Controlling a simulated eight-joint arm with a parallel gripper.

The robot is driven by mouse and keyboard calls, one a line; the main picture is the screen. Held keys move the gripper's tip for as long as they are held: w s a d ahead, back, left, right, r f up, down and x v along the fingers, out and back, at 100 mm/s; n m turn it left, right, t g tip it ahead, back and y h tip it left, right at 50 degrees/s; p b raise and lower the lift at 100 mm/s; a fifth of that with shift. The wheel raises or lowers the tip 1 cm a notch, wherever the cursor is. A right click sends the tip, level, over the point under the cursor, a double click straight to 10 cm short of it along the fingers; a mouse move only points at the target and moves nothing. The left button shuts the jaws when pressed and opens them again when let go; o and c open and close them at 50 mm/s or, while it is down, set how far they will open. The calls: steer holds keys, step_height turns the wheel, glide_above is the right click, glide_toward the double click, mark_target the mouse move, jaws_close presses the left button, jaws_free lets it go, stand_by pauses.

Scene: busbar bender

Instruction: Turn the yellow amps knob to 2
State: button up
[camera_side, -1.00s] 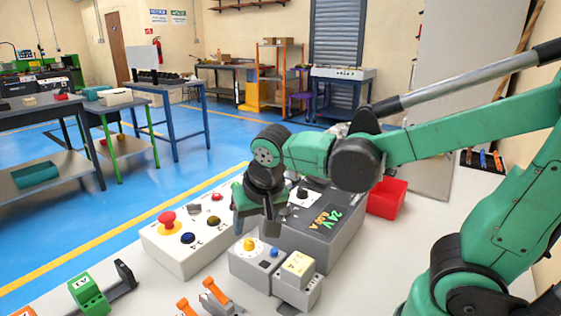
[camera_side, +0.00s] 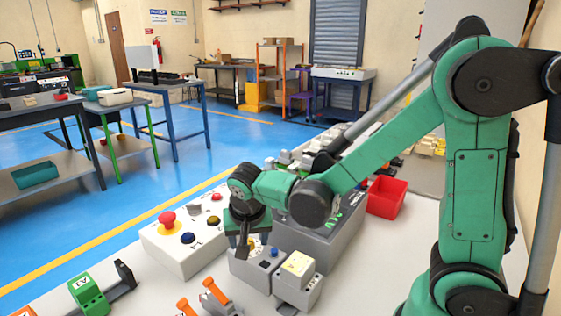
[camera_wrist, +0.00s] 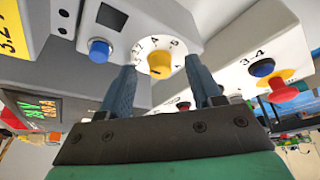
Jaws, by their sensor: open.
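The yellow knob (camera_wrist: 160,62) shows in the wrist view on a white dial with printed numbers around it, 4 and 5 among them. Its pointer setting is too small to read. My gripper (camera_wrist: 161,66) is open, with one dark finger on each side of the knob; I cannot tell whether either finger touches it. In the side view my gripper (camera_side: 245,244) is over the grey control box (camera_side: 246,267) and hides most of the yellow knob (camera_side: 252,242).
A blue button (camera_wrist: 99,50) is close beside the left finger in the wrist view. A white box with a red mushroom button (camera_side: 167,219) stands to the left. The grey power supply (camera_side: 310,240) is behind, a red bin (camera_side: 386,197) to its right.

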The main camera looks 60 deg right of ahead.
jaws_close()
steer(key=shift+n, duration=0.3)
steer(key=n, duration=0.2)
steer(key=n+t+y, duration=0.1)
steer(key=n, duration=0.1)
steer(key=shift+s+d+y, duration=0.1)
steer(key=shift+d+y, duration=0.1)
steer(key=shift+y, duration=0.1)
steer(key=n+y, duration=0.1)
steer(key=n, duration=0.3)
steer(key=shift+d+n+y, duration=0.15)
steer(key=shift+n+y, duration=0.25)
steer(key=n, duration=0.2)
steer(key=n+y, duration=0.1)
steer(key=n, duration=0.1)
steer(key=shift+d+y, duration=0.15)
steer(key=shift+y, duration=0.15)
steer(key=shift+d+n+g+y, duration=0.1)
steer(key=shift+n+g+y, duration=0.45)
steer(key=shift+n, duration=1.65)
